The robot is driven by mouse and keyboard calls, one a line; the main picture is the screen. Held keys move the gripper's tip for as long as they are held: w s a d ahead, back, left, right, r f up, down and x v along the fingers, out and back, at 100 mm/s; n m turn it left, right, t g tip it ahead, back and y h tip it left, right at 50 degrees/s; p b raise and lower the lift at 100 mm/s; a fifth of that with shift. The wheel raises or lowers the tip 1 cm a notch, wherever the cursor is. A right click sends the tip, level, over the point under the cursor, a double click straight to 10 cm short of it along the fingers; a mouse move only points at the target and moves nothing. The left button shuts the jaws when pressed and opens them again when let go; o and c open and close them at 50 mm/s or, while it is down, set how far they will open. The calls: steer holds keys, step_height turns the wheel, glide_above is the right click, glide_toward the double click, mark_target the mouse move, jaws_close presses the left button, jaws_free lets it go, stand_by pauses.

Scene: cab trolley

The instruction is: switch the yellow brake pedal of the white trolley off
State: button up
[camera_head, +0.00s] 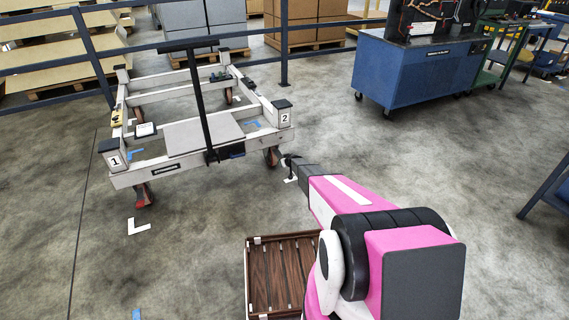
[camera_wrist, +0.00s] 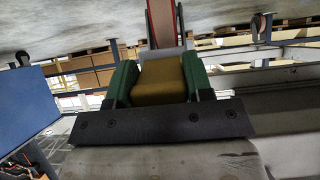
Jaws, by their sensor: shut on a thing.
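The white trolley (camera_head: 165,170) stands on the floor at the left of the head view, with corner posts marked 1 and 2 and a black upright handle. In the wrist view the yellow brake pedal (camera_wrist: 158,84) lies between the green fingers of my gripper (camera_wrist: 157,76), which are shut on it. A reddish caster wheel (camera_wrist: 161,22) shows just beyond the pedal. In the head view my gripper (camera_head: 289,162) is low beside the trolley's front right caster (camera_head: 272,157). The pedal cannot be made out there. Its tilt is unclear.
A wooden slatted tray (camera_head: 282,278) lies on the floor beside my arm. A blue cabinet (camera_head: 415,75) on casters stands at the back right. A blue railing (camera_head: 283,45) runs behind the trolley. The floor between the trolley and the cabinet is clear.

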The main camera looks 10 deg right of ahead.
steer(key=shift+r+g, duration=0.15)
steer(key=shift+g, duration=0.15)
stand_by(0.5)
steer(key=o, duration=1.3)
steer(key=v, duration=1.1)
